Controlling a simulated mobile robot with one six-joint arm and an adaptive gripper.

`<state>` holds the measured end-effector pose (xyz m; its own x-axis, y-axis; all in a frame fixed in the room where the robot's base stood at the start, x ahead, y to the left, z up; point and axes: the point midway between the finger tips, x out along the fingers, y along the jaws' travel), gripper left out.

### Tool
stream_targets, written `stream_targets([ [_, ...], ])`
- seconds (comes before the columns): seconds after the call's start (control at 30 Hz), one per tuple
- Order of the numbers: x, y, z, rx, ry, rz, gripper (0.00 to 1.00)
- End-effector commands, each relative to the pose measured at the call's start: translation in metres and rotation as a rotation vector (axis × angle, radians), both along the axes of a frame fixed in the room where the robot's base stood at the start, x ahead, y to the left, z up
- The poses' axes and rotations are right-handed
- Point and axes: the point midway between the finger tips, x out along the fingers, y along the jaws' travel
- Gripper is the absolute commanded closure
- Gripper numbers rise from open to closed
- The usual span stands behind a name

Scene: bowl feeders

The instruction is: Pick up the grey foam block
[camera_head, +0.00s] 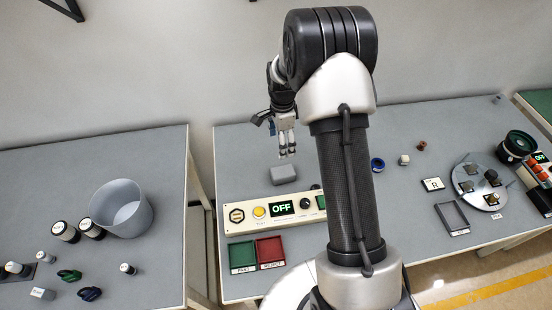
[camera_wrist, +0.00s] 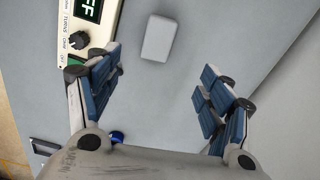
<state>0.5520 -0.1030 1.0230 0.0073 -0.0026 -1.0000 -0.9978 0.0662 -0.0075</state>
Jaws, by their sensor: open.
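The grey foam block (camera_head: 284,174) lies on the grey table behind the control panel in the head view. It also shows in the wrist view (camera_wrist: 158,38) as a light grey rounded block at the upper middle, beyond my fingertips. My gripper (camera_head: 287,152) hangs above the table just over and behind the block in the head view. In the wrist view my gripper (camera_wrist: 170,82) has its two blue-padded fingers spread wide apart, with nothing between them. The block stands clear of both fingers.
A control panel (camera_head: 272,209) with an OFF display stands in front of the block. Green (camera_head: 243,257) and red (camera_head: 270,251) trays lie nearer. A blue ring (camera_head: 377,164) and a white piece (camera_head: 404,160) are at right. A grey bin (camera_head: 121,208) stands on the left table, across a gap.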

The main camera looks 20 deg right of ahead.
Motion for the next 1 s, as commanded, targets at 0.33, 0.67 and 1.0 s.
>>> stream_targets([
  [0.33, 0.000, -0.002, -0.062, 0.003, 0.014, -0.038, 0.27],
  [0.67, 0.001, -0.002, -0.124, 0.002, 0.011, -0.036, 0.27],
  [1.0, 0.000, -0.001, -0.147, 0.002, 0.010, -0.036, 0.27],
])
